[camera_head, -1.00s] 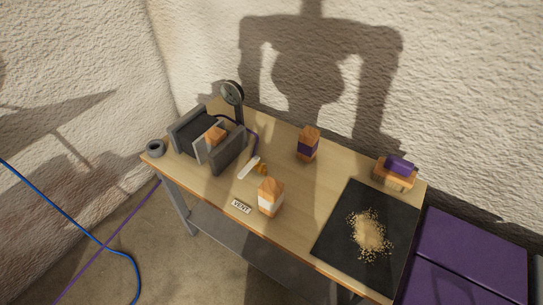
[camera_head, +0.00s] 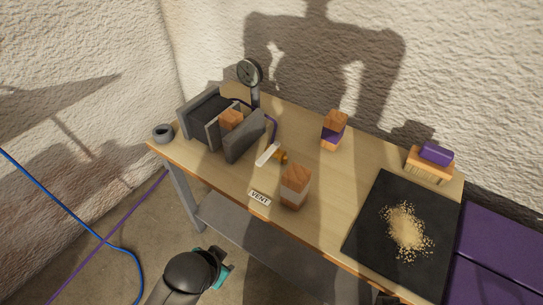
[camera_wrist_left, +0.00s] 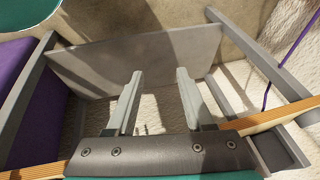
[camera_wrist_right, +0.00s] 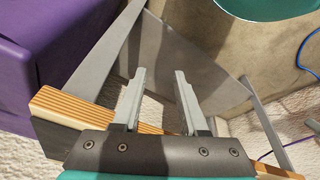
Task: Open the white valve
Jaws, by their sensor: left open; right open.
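The white valve shows in the head view as a white lever (camera_head: 267,154) beside a small brass fitting (camera_head: 281,157), in front of the grey box at the table's middle left. A "VENT" label (camera_head: 260,198) lies near the front edge. My left gripper (camera_wrist_left: 158,73) is open and empty in the left wrist view, with a grey panel beyond its fingers. My right gripper (camera_wrist_right: 160,72) is open and empty in the right wrist view, near the table's wooden edge.
A purple-banded block (camera_head: 334,130) stands behind. A gauge (camera_head: 249,72) rises beside the grey box (camera_head: 243,137). A black mat (camera_head: 366,245) with crumbs and a brush (camera_head: 430,167) are at right.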

